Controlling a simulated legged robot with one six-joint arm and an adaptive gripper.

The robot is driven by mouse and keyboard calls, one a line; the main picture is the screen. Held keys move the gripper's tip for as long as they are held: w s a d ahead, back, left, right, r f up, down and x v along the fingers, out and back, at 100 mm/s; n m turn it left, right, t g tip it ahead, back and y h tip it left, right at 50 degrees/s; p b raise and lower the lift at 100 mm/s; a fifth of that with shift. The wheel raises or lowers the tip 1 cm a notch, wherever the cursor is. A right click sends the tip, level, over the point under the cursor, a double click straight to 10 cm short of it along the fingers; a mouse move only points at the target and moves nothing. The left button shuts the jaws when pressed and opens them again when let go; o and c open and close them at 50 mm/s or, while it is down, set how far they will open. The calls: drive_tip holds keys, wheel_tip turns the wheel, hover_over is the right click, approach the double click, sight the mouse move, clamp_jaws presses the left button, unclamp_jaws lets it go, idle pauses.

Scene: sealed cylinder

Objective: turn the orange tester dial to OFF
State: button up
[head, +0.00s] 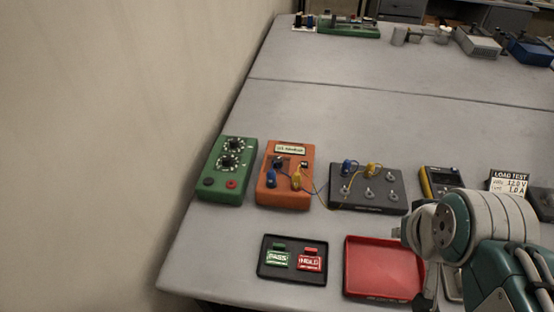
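The orange tester (287,195) lies on the grey bench, left of the middle in the head view. Its upper face carries a pale label and small dark knobs; the dial (280,162) is too small to read its setting. A blue plug and a yellow plug stand in its lower part, with thin leads running right. My arm is at the lower right, well apart from the tester. A dark part under my wrist (427,285) may be my gripper; its fingertips are not clear.
A green box (228,172) with two dials stands close left of the tester. A grey terminal board (367,190) is to the right. A black tray (292,273) with PASS and HOLD tags and a red tray (380,290) lie in front.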

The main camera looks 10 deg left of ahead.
drive_tip(key=o, duration=0.5)
drive_tip(key=shift+w+a+r, duration=0.15)
drive_tip(key=shift+w+r, duration=0.1)
drive_tip(key=shift+w, duration=0.1)
drive_tip(key=shift+o, duration=0.4)
drive_tip(key=w+a+r+m+g, duration=0.1)
drive_tip(key=w+a+r, duration=0.2)
drive_tip(key=w, duration=0.4)
drive_tip(key=shift+w+a+r+m+g+y, duration=0.2)
drive_tip(key=shift+w+a+m+g+y, duration=0.15)
drive_tip(key=shift+a, duration=0.25)
drive_tip(key=m+g, duration=0.4)
hover_over(277, 159)
wheel_tip(277, 159, down, 6)
wheel_tip(277, 159, down, 10)
drive_tip(key=shift+f, duration=0.1)
clamp_jaws()
